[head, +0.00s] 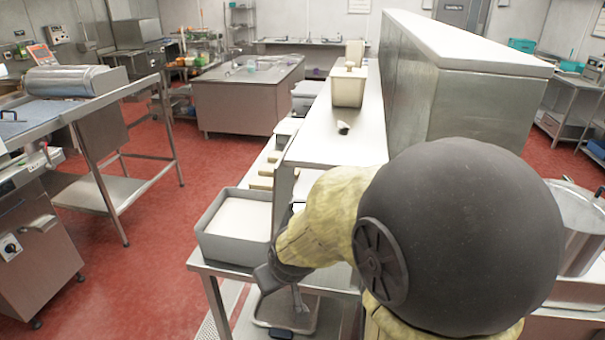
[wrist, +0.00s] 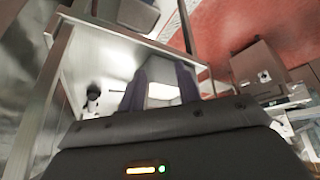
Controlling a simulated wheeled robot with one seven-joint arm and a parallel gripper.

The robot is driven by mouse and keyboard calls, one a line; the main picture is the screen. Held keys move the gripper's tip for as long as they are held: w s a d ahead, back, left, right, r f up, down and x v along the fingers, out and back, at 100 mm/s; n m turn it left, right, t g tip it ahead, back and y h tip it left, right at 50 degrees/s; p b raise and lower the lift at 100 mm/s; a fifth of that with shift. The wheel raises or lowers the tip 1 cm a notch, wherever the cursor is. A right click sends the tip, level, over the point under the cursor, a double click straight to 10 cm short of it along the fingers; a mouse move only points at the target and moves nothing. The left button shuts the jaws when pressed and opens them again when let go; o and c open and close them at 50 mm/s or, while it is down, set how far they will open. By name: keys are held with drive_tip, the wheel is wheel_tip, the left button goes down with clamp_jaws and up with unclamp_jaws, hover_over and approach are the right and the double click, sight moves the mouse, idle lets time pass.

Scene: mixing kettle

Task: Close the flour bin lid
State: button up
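A grey rectangular bin (head: 205,240) stands on the metal table, left of the counter. Its top shows a flat white surface (head: 240,218); I cannot tell whether that is flour or a closed cover. No raised lid is clear on it. My gripper (head: 268,279) is low at the bin's front right corner, partly hidden by my arm. In the wrist view my gripper (wrist: 165,88) has its two dark fingers apart, with a pale shape showing between them. It looks open, and I see nothing clearly gripped.
A tall metal-sided partition (head: 450,90) stands to the right. A large pot (head: 582,225) is at far right. Red floor (head: 130,270) is clear at left.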

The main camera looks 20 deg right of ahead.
drive_tip(key=w+d+f+n+t+h+b, duration=0.1)
drive_tip(key=w+d+t+b, duration=0.2)
drive_tip(key=w+b, duration=0.25)
drive_tip(key=w+d+n+t+h+b, duration=0.1)
drive_tip(key=w+d+n+t+b, duration=0.1)
drive_tip(key=w+t+b, duration=0.4)
drive_tip(key=d+r+n+t+h+b, duration=0.2)
drive_tip(key=d+r+t+h+b, duration=0.2)
drive_tip(key=b, duration=1.1)
drive_tip(key=d+r+t, duration=0.1)
drive_tip(key=d+r, duration=0.1)
drive_tip(key=d, duration=0.1)
drive_tip(key=shift+w+d+r+h, duration=0.3)
drive_tip(key=shift+w+r, duration=0.05)
drive_tip(key=shift+r, duration=0.05)
drive_tip(key=shift+w, duration=0.1)
